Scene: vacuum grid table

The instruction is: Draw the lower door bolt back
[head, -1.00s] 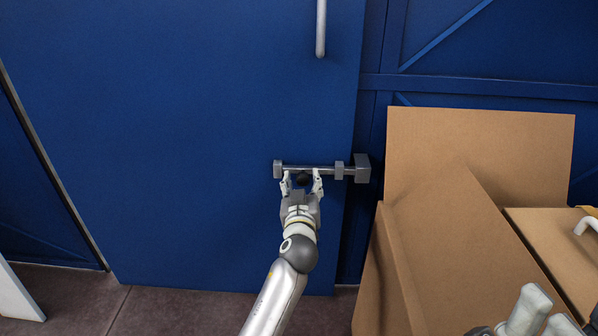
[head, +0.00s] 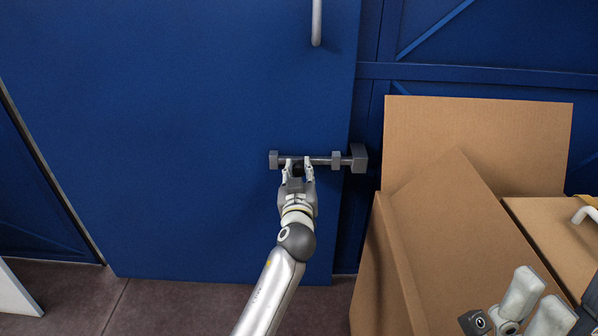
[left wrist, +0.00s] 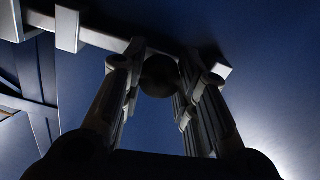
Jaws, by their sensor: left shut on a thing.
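The lower door bolt (head: 322,160) is a thin grey rod lying level across the blue door near its right edge. It runs through a left bracket (head: 273,160) and a right bracket (head: 336,160) to a larger grey block (head: 358,158) beyond the door edge. My left gripper (head: 299,172) is shut on the bolt's dark round knob, which shows between the fingers in the left wrist view (left wrist: 159,76). In the head view the fingers partly hide the knob. My right gripper (head: 545,300) is at the bottom right, fingers apart and empty, away from the bolt.
A vertical door handle (head: 317,22) is above the bolt. Large open cardboard boxes (head: 480,145) stand to the right, close to the grey block. The blue door (head: 150,120) left of the bolt is clear. A white panel edge (head: 18,292) shows at the lower left.

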